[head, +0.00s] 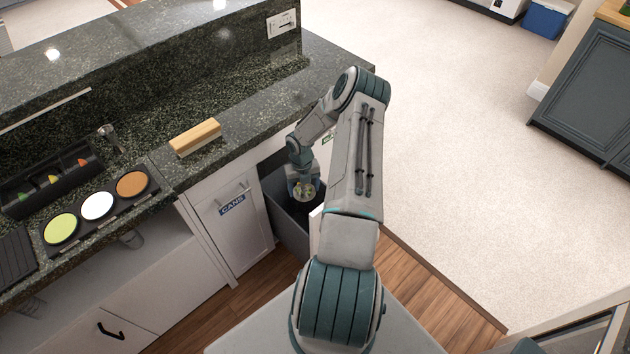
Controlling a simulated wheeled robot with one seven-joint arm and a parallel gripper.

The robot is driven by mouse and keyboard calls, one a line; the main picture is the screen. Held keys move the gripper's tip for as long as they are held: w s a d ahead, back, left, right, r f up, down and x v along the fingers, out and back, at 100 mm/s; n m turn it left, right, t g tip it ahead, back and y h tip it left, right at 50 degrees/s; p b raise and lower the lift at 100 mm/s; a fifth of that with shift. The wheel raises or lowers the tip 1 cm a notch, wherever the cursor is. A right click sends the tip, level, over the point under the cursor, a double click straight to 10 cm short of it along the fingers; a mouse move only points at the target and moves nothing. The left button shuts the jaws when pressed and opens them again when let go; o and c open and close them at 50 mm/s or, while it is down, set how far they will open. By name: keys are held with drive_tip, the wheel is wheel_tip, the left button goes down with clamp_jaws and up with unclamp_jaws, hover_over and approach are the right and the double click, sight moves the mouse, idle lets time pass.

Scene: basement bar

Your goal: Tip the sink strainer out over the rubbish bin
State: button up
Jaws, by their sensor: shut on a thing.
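My gripper (301,180) is at the end of my arm, low beside the counter's end, and points down over the dark grey rubbish bin (289,231). It is shut on the sink strainer (304,191), which shows as a small pale, roundish thing at the fingertips. The strainer is over the bin's opening; its exact tilt and its contents are too small to tell. The bin stands in an opening under the counter, to the right of the "CANS" door. My arm hides the bin's right part.
The granite counter (262,118) holds a wood-topped block (195,138), a small metal tap (109,138), a black garnish tray (50,181) and a rimmer tray with three coloured discs (97,206). The "CANS" door (236,232) is shut. Pale floor (450,160) is open at right.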

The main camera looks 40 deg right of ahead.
drive_tip(key=d+n, duration=0.1)
drive_tip(key=d+f+n+p, duration=0.1)
drive_tip(key=n, duration=0.1)
drive_tip(key=s+d+n, duration=0.1)
drive_tip(key=d, duration=0.1)
drive_tip(key=shift+s+f+n+h+p, duration=0.1)
drive_tip(key=shift+f+n+h+p, duration=0.2)
drive_tip(key=shift+f+n+h, duration=0.1)
drive_tip(key=shift+a, duration=0.1)
drive_tip(key=shift+h, duration=0.3)
